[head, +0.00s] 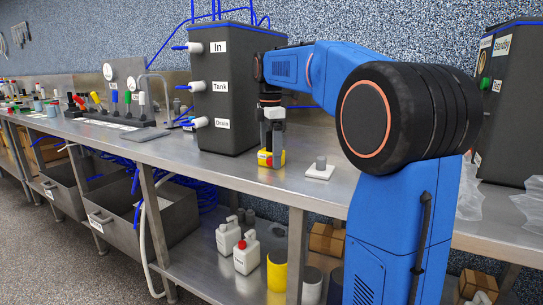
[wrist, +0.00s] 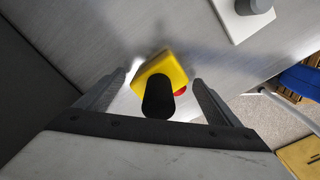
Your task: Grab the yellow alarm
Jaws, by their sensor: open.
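The yellow alarm (head: 278,158) is a small yellow block on the steel bench, with a red part on its front. In the wrist view the yellow alarm (wrist: 173,67) shows with a black cylinder (wrist: 158,95) in front of it and a bit of red at its right. My gripper (head: 272,138) points down right above the alarm in the head view. In the wrist view my gripper's two fingers (wrist: 160,85) are spread, one on each side of the black cylinder and the alarm. I cannot tell whether they touch it.
A white plate with a grey knob (head: 320,170) stands right of the alarm. A dark tank box (head: 225,95) with labels stands close behind at left. The bench's front edge (head: 250,188) is near. Bottles (head: 246,252) stand on the shelf below.

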